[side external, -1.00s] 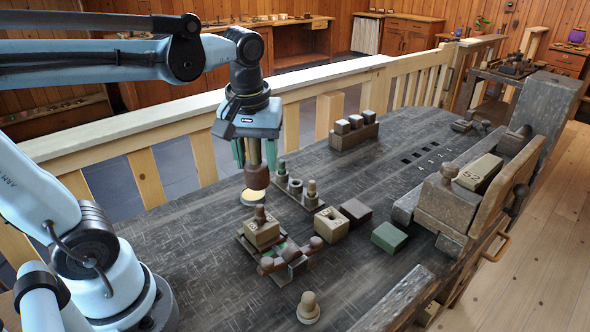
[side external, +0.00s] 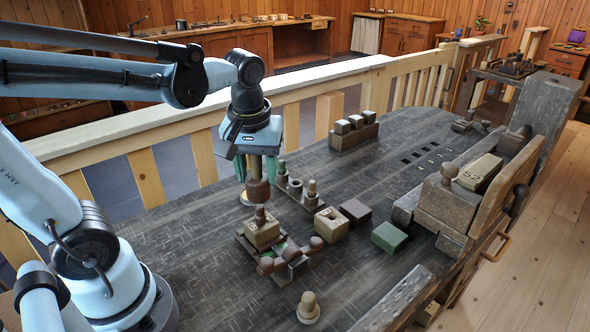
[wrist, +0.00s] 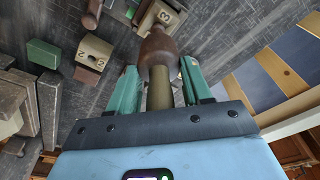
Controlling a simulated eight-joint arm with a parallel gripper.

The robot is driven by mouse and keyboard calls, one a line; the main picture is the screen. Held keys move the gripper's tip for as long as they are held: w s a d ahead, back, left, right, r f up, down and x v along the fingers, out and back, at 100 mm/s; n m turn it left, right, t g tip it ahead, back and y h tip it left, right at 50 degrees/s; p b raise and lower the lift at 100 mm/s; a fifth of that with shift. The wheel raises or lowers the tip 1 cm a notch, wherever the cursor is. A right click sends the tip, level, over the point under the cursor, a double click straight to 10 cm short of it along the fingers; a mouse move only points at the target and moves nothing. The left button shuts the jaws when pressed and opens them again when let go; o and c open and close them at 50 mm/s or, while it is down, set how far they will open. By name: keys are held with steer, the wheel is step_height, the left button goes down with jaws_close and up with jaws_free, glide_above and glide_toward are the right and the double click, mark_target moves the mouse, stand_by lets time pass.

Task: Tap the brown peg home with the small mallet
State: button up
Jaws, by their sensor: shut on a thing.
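My gripper (side external: 256,170) is shut on the handle of the small mallet, its green fingers on either side. The mallet's dark brown head (side external: 258,190) hangs below the fingers; it also shows in the wrist view (wrist: 157,48). The brown peg (side external: 260,214) stands upright in a tan numbered block (side external: 262,232). The mallet head is over the peg, very close to its top; I cannot tell whether they touch. In the wrist view the numbered block (wrist: 166,14) lies just beyond the mallet head, which partly hides that area.
A rack of small spools (side external: 296,187) stands behind right. A tan holed block (side external: 331,224), a dark block (side external: 356,211) and a green block (side external: 389,237) lie right. A loose knob (side external: 308,307) stands in front.

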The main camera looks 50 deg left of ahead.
steer(key=shift+f, duration=1.4)
steer(key=shift+r, duration=0.1)
steer(key=shift+r, duration=1.05)
steer(key=shift+f, duration=1.4)
steer(key=shift+r, duration=1.15)
